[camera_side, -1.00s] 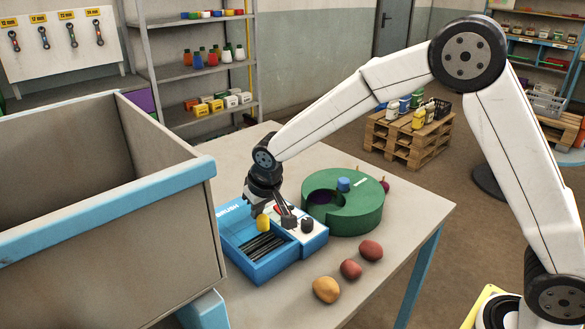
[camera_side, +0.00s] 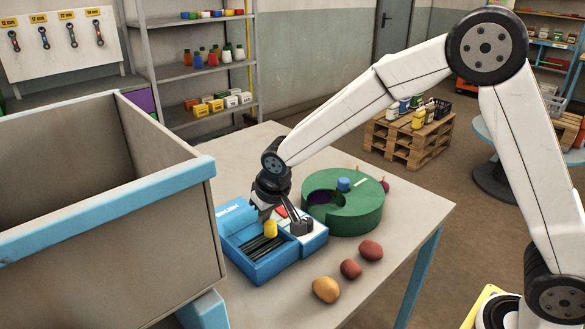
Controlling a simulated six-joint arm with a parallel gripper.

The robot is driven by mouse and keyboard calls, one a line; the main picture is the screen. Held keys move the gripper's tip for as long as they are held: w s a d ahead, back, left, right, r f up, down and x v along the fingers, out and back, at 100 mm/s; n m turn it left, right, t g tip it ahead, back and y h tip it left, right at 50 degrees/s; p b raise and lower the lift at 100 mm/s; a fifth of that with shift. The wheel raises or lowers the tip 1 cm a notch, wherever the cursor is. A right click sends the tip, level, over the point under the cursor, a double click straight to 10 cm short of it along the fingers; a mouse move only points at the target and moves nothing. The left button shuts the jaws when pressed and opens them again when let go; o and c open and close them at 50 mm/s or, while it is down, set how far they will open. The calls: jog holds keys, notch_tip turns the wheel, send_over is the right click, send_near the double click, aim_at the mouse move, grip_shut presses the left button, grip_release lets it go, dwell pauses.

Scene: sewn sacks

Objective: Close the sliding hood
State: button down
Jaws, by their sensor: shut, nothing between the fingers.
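A blue open box (camera_side: 262,271) with lettering on its back rim stands on the table, with dark bars lying in its open left part. My gripper (camera_side: 300,229) is shut and low over the box, near the cover's left edge. Whether it touches the cover is unclear, and the gripper hides part of it.
Two reddish potatoes (camera_side: 371,250) and a yellowish one (camera_side: 325,289) lie in front. A large grey bin (camera_side: 175,228) with blue edging blocks the left.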

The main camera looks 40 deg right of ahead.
aim_at(251, 217)
jog(key=shift+w, duration=1.7)
jog(key=shift+w+r, duration=0.2)
jog(key=shift+w, duration=0.05)
jog(key=v, duration=1)
jog(key=shift+s+f, duration=0.1)
jog(key=shift+f, duration=0.05)
jog(key=s+d+f, duration=0.5)
jog(key=s, duration=0.5)
jog(key=s+d+f+g, duration=0.1)
jog(key=s+d+f, duration=0.4)
jog(key=s, duration=0.5)
jog(key=shift+s+d+f, duration=0.3)
jog(key=shift+s+d, duration=0.1)
jog(key=shift+d, duration=0.25)
